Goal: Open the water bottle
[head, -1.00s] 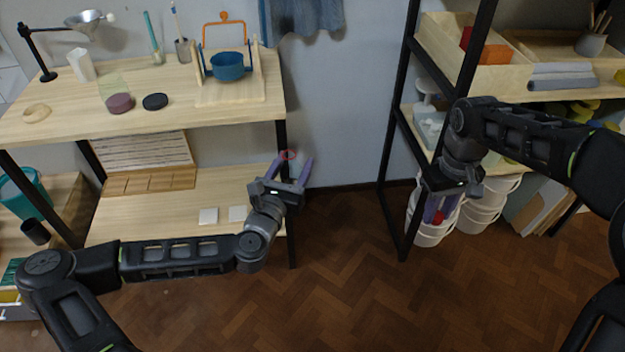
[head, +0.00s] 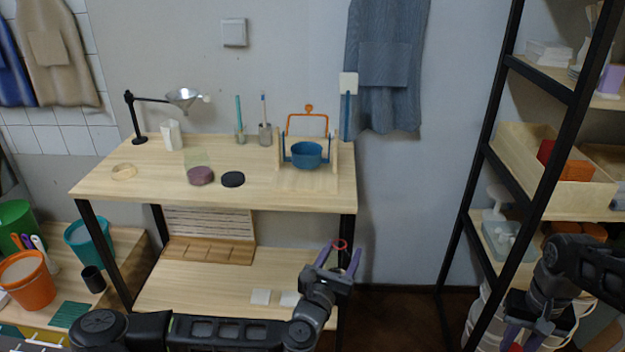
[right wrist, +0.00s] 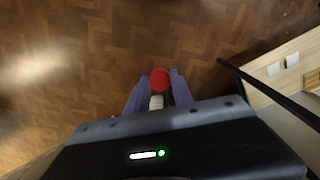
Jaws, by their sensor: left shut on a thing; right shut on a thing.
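My left gripper (head: 338,258) is shut on a thin red ring (head: 339,244) at its fingertips, in front of the right leg of the wooden table. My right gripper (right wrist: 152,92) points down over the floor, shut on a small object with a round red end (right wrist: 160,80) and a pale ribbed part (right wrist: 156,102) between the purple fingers. In the head view only a bit of red shows there, at the bottom edge. I cannot tell which held thing belongs to the water bottle. No whole bottle is clearly recognisable.
The wooden table (head: 240,190) bears a blue pot (head: 306,155), a black disc (head: 233,179), a purple round piece (head: 200,176) and a funnel stand (head: 137,118). A black-framed shelf (head: 487,150) stands beside my right arm. Buckets (head: 27,280) stand at the left.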

